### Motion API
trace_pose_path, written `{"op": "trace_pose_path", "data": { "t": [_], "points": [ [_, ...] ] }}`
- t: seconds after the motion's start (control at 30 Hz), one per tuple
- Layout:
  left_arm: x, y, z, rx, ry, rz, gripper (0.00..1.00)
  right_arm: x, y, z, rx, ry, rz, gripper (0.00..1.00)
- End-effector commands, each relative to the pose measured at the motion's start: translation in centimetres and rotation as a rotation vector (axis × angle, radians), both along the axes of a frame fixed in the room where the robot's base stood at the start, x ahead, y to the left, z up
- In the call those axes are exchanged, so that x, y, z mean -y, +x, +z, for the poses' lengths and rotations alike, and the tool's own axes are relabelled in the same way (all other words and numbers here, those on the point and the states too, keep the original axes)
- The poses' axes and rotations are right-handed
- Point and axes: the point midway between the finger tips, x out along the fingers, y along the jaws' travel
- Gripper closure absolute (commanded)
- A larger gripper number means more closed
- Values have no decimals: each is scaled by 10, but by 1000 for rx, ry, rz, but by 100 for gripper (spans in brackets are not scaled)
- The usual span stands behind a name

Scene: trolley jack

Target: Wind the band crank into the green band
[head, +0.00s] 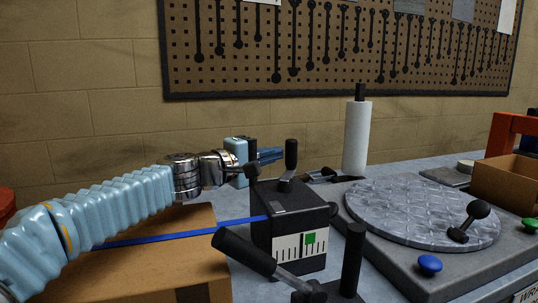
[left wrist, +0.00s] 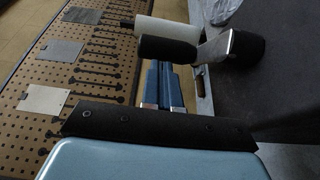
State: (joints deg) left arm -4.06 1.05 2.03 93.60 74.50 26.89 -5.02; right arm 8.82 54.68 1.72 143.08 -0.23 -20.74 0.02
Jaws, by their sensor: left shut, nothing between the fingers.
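The band crank (head: 291,154) stands on top of a black box (head: 262,232), its black grip upright on a short metal arm. The box's front has a white scale (head: 288,247) with black ticks and a green band (head: 310,238) right of its middle. A blue strap (head: 185,231) runs from the box to the left. My left gripper (head: 270,155) is shut and empty, its blue fingers just left of or behind the crank grip. In the left wrist view the crank grip (left wrist: 168,50) lies just beyond the fingertips (left wrist: 162,68); contact cannot be told. My right gripper is not in view.
A cardboard box (head: 160,270) lies under the strap. Black-gripped levers (head: 244,250) stand in front of the black box. A round metal plate (head: 420,212) with a black knob and a blue button is at right. A white roll (head: 356,138) stands behind.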

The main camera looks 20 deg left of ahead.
Motion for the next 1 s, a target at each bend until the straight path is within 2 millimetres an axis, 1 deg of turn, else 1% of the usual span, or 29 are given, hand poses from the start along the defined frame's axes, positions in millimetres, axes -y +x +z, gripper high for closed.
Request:
{"op": "trace_pose_path", "data": {
  "t": [0.1, 0.17, 0.3, 0.5, 0.6, 0.67, 0.77, 1.0],
  "points": [
    [5, 6, -6, 1, 2, -2, 100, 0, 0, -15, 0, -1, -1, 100],
    [8, 8, -4, 2, 1, -1, 100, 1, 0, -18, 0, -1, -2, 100],
    [9, 9, 0, 1, 1, 0, 100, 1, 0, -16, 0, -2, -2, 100],
    [9, 9, 0, 1, 1, 0, 100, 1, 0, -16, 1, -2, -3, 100],
    [7, 5, 0, 1, 0, 0, 100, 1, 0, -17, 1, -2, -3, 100],
    [3, 0, -1, 1, 0, 1, 100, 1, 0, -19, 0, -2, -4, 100],
    [-8, -15, -1, 3, -1, 3, 100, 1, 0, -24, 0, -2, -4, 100],
    [-41, -65, -2, 3, 1, 3, 100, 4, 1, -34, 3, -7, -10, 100]
  ]
}}
